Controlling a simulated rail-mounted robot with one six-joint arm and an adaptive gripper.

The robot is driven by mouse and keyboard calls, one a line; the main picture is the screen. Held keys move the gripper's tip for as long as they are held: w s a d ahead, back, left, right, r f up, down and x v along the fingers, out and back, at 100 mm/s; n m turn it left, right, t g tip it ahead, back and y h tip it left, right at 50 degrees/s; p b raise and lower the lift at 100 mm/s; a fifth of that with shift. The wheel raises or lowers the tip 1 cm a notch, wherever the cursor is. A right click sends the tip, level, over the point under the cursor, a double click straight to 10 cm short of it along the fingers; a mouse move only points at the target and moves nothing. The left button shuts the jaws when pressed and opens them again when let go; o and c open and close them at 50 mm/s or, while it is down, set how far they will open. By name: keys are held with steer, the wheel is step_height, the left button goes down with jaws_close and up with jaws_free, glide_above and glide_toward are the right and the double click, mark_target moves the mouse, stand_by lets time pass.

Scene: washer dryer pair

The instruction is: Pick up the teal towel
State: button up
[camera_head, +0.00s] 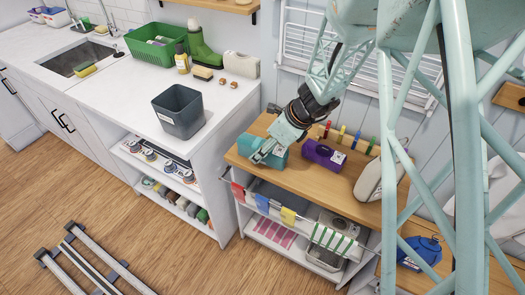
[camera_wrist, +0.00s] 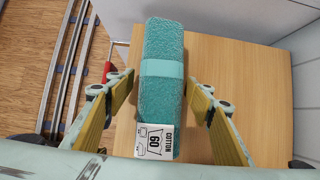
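The teal towel (camera_wrist: 162,105) is a folded, fuzzy bundle with a smooth lighter band and a white "COTTON 60" label at its near end. It lies on the wooden top (camera_head: 336,190) of the shelf unit; in the head view the towel (camera_head: 276,154) is partly hidden by my gripper (camera_head: 262,152). In the wrist view my gripper (camera_wrist: 162,104) is open. One finger is on each side of the towel, with a visible gap on both sides. I cannot tell the exact height of the fingertips over the wooden top.
A purple bundle (camera_head: 323,157) lies right of the towel. A beige jug (camera_head: 378,178) stands farther right, and coloured pegs (camera_head: 350,137) stand behind. A dark grey bin (camera_head: 179,111) is on the white counter (camera_head: 125,80) to the left. Coloured cloths (camera_head: 262,203) hang at the front.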

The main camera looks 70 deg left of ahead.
mark_target(262, 142)
steer(key=c, duration=0.9)
steer(key=shift+r, duration=0.15)
steer(key=shift+r+p, duration=0.65)
steer(key=shift+r, duration=1.05)
steer(key=s+d, duration=0.1)
steer(key=d, duration=0.4)
steer(key=s+d+r+b, duration=0.1)
steer(key=s+d, duration=0.1)
steer(key=d, duration=0.3)
steer(key=s+d, duration=0.1)
steer(key=d, duration=0.4)
steer(key=shift+s+d+r, duration=0.15)
steer(key=shift+s+r, duration=0.05)
steer(key=shift+s, duration=0.05)
steer(key=shift+r, duration=0.1)
